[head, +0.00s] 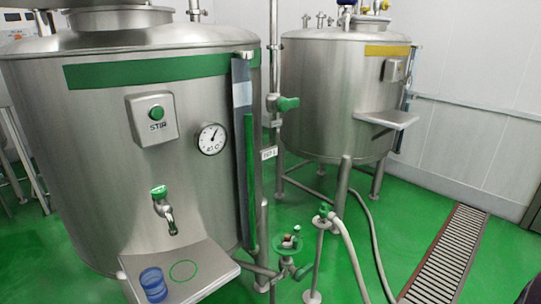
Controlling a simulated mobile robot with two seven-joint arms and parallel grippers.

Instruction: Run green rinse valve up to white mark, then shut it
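A green valve handle (287,104) sits on the upright pipe between the two tanks; a small white label (268,153) below it is too small to read surely. A green handwheel (287,243) sits low on the pipework, and another green-topped valve (325,211) stands on a post with a pale hose. I cannot tell which is the rinse valve. A tall gauge strip (242,130) on the near tank has a pale band (242,94) near its top and a green column (250,185) beside it, reaching just below that band. Neither gripper is in view.
The near steel tank (95,120) has a STIR button (156,113), a dial (211,138) and a green-topped tap (162,206) above a shelf (215,274) with a blue cup (153,284). A yellow-banded tank (330,95) stands behind. A drain grate (445,255) crosses the green floor.

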